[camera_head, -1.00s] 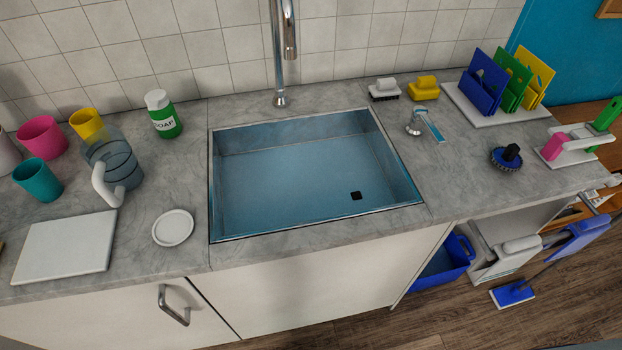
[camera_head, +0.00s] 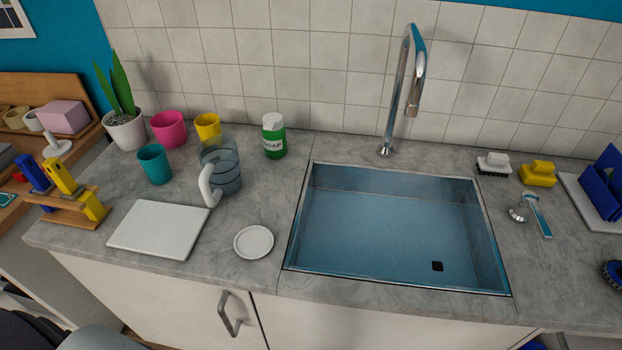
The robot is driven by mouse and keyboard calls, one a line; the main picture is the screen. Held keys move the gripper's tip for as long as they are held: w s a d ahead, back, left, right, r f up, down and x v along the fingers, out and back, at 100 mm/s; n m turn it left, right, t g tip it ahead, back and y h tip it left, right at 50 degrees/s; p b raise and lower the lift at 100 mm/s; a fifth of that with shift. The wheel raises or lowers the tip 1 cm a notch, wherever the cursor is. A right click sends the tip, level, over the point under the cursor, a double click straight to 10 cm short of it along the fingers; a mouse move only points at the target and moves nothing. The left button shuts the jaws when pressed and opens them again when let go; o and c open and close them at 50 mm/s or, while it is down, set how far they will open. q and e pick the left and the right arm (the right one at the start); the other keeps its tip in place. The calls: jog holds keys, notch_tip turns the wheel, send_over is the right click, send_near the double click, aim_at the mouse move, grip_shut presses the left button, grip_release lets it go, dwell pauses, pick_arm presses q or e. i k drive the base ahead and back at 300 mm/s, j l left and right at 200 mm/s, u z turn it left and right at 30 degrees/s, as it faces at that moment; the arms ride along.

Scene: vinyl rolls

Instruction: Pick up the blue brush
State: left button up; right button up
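The blue brush (camera_head: 613,274), round and dark blue with dark bristles, lies on the grey counter at the far right. The right picture edge cuts it off, so only its left part shows. Neither of my grippers can be made out in this view, and nothing is touching the visible part of the brush.
The sink (camera_head: 390,230) with its tall faucet (camera_head: 402,95) fills the counter's middle. Cups, a jug (camera_head: 222,170) and soap (camera_head: 273,138) are left.

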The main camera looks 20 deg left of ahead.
aim_at(27, 165)
jog(key=u, duration=2.2)
jog(key=i+j, duration=0.1)
jog(key=j, duration=0.65)
jog(key=i+j, duration=0.15)
jog(key=j, duration=0.25)
